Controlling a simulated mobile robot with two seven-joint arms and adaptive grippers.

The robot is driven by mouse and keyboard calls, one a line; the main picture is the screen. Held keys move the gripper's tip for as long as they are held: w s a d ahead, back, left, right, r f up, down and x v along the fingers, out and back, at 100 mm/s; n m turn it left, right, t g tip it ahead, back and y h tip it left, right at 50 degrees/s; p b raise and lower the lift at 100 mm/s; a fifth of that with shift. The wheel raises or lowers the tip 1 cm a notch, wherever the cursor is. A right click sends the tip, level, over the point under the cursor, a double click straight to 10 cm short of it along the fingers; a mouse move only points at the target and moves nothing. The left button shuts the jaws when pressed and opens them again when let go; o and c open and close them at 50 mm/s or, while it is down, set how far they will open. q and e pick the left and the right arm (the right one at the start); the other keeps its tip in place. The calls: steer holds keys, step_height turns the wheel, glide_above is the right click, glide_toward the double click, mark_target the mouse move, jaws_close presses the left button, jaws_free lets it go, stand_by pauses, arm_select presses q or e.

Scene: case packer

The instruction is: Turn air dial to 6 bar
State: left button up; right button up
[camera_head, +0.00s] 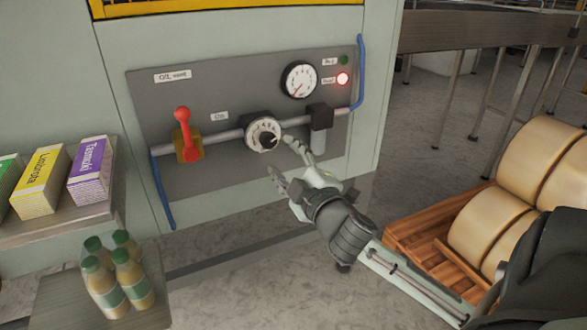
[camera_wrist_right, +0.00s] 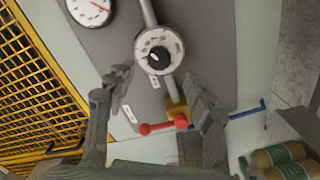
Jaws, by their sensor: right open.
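The air dial (camera_head: 263,134) is a white numbered ring with a black knob, set in the pipe on the grey panel. It also shows in the right wrist view (camera_wrist_right: 159,50), above and between the fingers. A round pressure gauge (camera_head: 299,80) with a red needle is above and right of the dial; its face is too small to read surely. My right gripper (camera_head: 281,157) is open and empty, in front of the panel, just below and right of the dial, apparently not touching it. In the wrist view its fingers (camera_wrist_right: 160,82) are spread wide. My left gripper is out of view.
A red-handled valve (camera_head: 183,130) is left of the dial. A black-topped pipe fitting (camera_head: 320,117) stands close right. A red lamp (camera_head: 342,79) glows. Boxes (camera_head: 92,170) and bottles (camera_head: 128,278) are at left; large rolls (camera_head: 490,222) lie on a pallet (camera_head: 412,232) at right.

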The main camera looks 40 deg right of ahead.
steer(key=v, duration=0.4)
steer(key=shift+s+a, duration=0.1)
steer(key=shift+s, duration=0.3)
steer(key=s+f+m+g, duration=0.2)
steer(key=f+g, duration=0.1)
steer(key=f, duration=0.8)
steer(key=s+d+f+m+g, duration=0.1)
steer(key=f+g, duration=0.2)
steer(key=f, duration=0.8)
steer(key=s+f+m+g, duration=0.2)
steer(key=f+g, duration=0.1)
steer(key=f, duration=0.7)
steer(key=s+a+f+m+g+y, duration=0.1)
steer(key=s+a+f+g, duration=0.2)
steer(key=s+f, duration=0.4)
steer(key=s+a+f+m+g+y, duration=0.1)
steer(key=s+a+f+g, duration=0.2)
steer(key=f, duration=1.1)
steer(key=s+a, duration=0.2)
steer(key=s, duration=0.3)
steer(key=shift+y, duration=0.4)
steer(key=shift+w, duration=0.1)
steer(key=shift+c, duration=0.4)
